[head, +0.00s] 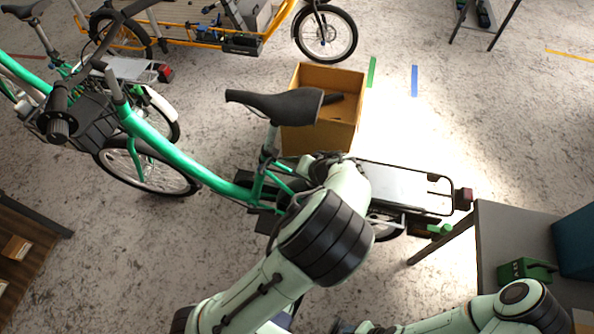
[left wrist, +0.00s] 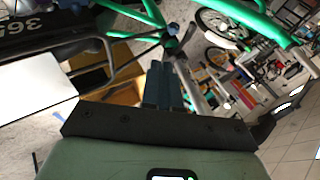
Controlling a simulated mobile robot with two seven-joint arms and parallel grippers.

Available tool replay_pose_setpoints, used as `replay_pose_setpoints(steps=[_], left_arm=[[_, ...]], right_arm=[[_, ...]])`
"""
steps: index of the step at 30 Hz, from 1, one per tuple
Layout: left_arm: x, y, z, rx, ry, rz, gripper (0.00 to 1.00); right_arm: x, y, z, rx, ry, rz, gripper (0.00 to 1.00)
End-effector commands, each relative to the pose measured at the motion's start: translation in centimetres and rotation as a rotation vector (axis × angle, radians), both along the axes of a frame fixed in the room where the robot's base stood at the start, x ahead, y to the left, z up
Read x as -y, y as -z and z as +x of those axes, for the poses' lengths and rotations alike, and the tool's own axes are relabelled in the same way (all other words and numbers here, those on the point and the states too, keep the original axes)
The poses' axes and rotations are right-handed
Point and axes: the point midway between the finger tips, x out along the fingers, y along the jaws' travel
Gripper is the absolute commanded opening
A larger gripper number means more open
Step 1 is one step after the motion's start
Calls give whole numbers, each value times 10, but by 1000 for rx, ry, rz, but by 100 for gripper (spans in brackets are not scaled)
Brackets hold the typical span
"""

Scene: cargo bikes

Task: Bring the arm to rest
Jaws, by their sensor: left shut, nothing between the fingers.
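My left arm (head: 325,235) reaches up from the bottom of the head view, over the rear of a green bike (head: 165,150). Its hand lies near the bike's rear rack (head: 400,187), below the black saddle (head: 275,103), and its fingers are hidden there by my own arm. In the left wrist view my left gripper (left wrist: 166,72) is shut and empty, with green bike tubes beyond it. My right arm (head: 480,315) lies folded along the bottom right of the head view. The fingers of my right gripper cannot be made out.
An open cardboard box (head: 347,130) stands on the floor behind the saddle. A grey table (head: 520,235) with a green case (head: 526,270) and a blue bin (head: 577,243) is at right. A yellow cargo bike (head: 215,38) is at the back. A brown shelf (head: 30,235) is at left.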

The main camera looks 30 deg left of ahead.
Motion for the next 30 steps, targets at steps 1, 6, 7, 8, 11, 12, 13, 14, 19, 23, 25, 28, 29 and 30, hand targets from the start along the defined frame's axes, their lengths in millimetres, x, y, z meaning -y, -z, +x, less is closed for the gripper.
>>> replay_pose_setpoints(steps=[1, 6, 7, 8, 11, 12, 13, 14, 19, 23, 25, 28, 29, 30], left_arm=[[0, 0, 0, 0, 0, 0, 0], [0, 0, 0, 0, 0, 0, 0], [0, 0, 0, 0, 0, 0, 0], [0, 0, 0, 0, 0, 0, 0], [0, 0, 0, 1, 1, 0, 0], [0, 0, 0, 0, 0, 0, 0], [0, 1, 0, -1, 0, -1, 0], [-1, 3, -1, -5, -1, -4, 0], [-9, 50, -25, -106, 4, -81, 0], [-12, 123, -77, -249, 3, -243, 0], [-7, 156, -110, -310, -4, -351, 0], [7, 192, -158, -365, -26, -504, 0], [12, 199, -171, -374, -36, -549, 0], [20, 207, -188, -381, -51, -608, 0]], right_arm=[[0, 0, 0, 0, 0, 0, 48], [0, 0, 0, 0, 0, 0, 48], [0, 0, 0, 0, 0, 0, 48], [0, 0, 0, 0, 0, 0, 48], [0, 0, 0, 0, 0, 0, 48], [0, 0, 0, 0, 0, 0, 48], [0, 0, 0, 0, 0, 0, 48], [0, 0, 0, 0, 0, 0, 48], [0, -6, 2, 2, 0, 0, 48], [0, -14, 5, 6, 0, 0, 48], [0, -19, 7, 8, -1, 0, 48], [0, -26, 10, 11, 0, 1, 48], [0, -28, 10, 12, 0, 0, 48], [0, -31, 12, 13, 0, 0, 48]])
